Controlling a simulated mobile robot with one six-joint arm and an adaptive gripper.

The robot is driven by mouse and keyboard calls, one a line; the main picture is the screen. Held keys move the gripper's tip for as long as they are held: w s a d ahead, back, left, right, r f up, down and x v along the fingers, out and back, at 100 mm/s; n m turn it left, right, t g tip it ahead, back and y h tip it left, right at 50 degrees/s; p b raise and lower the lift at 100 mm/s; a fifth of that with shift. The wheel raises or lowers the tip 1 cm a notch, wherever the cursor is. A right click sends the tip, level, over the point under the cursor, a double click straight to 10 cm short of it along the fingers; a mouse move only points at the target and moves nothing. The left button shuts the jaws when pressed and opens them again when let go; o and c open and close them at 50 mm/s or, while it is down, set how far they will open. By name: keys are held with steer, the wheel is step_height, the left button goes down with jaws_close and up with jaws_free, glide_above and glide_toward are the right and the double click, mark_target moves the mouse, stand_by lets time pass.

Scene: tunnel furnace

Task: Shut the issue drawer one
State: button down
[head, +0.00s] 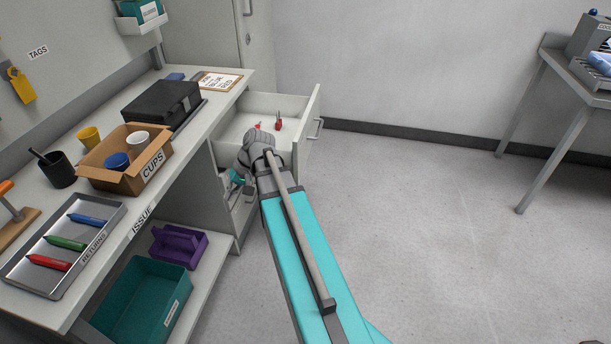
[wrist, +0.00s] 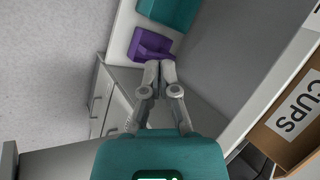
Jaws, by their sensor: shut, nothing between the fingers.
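The upper drawer under the issue counter stands pulled out in the head view; its white front (head: 312,120) with a bar handle faces right. No number on it is readable. Small red items (head: 278,121) lie inside. My arm crosses in front of the drawer's near side. My gripper (head: 234,180) is low beside the drawer stack, below the open drawer and partly hidden by my wrist. In the wrist view my gripper (wrist: 160,66) has its fingertips together and empty, pointing towards a purple caddy (wrist: 150,44).
The counter (head: 215,97) holds a black case (head: 160,103), a cups box (head: 128,175) and a returns tray (head: 65,245). A teal bin (head: 145,300) and the purple caddy (head: 178,247) sit on the shelf below. The floor to the right is clear up to a grey table (head: 572,75).

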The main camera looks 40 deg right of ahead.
steer(key=d+f+m+t+y+b, duration=0.2)
steer(key=d+f+t+b, duration=0.15)
steer(key=d+b, duration=0.5)
steer(key=m+t+y+b, duration=0.1)
steer(key=m+t+b, duration=0.3)
steer(key=t+b, duration=0.75)
glide_toward(299, 164)
steer(key=s+d+r+g+b, duration=0.1)
steer(key=s+d+g+b, duration=0.15)
steer(key=s+d, duration=0.25)
steer(key=shift+w+a, duration=0.1)
steer(key=shift+a, duration=0.15)
steer(key=shift+w, duration=0.1)
steer(key=x, duration=1.4)
steer(key=shift+a+r, duration=0.1)
steer(key=shift+r, duration=0.2)
